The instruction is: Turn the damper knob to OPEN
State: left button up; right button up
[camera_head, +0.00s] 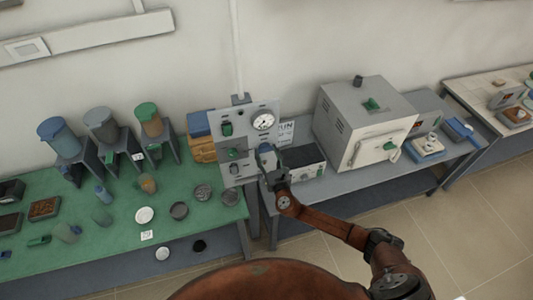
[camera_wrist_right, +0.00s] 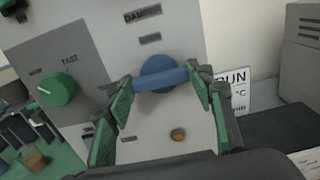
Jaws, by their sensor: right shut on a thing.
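The damper knob (camera_wrist_right: 160,75) is a blue round knob with a raised bar across it, below the "DAMPER" label on the grey control panel (camera_wrist_right: 180,45). In the right wrist view its bar lies nearly level, tilted slightly. My right gripper (camera_wrist_right: 162,92) has its green-padded fingers at both ends of the bar, shut on it. In the head view the right gripper (camera_head: 272,165) is at the panel's lower right and covers most of the knob. The small label by the knob is too blurred to read. My left gripper is not in view.
A green knob (camera_wrist_right: 58,89) and an orange button (camera_wrist_right: 178,135) are on the same panel. A gauge (camera_head: 263,121) sits above. A white furnace (camera_head: 365,125) stands to the right. The green table (camera_head: 110,215) at left holds several dishes and hoppers.

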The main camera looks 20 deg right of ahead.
jog(key=m+b, duration=1.1)
jog(key=m, duration=0.6)
jog(key=shift+d+f+m, duration=0.1)
jog(key=shift+m, duration=0.3)
dwell(0.6)
jog(key=o, duration=1.2)
jog(key=shift+c, duration=0.2)
jog(key=shift+s, duration=0.1)
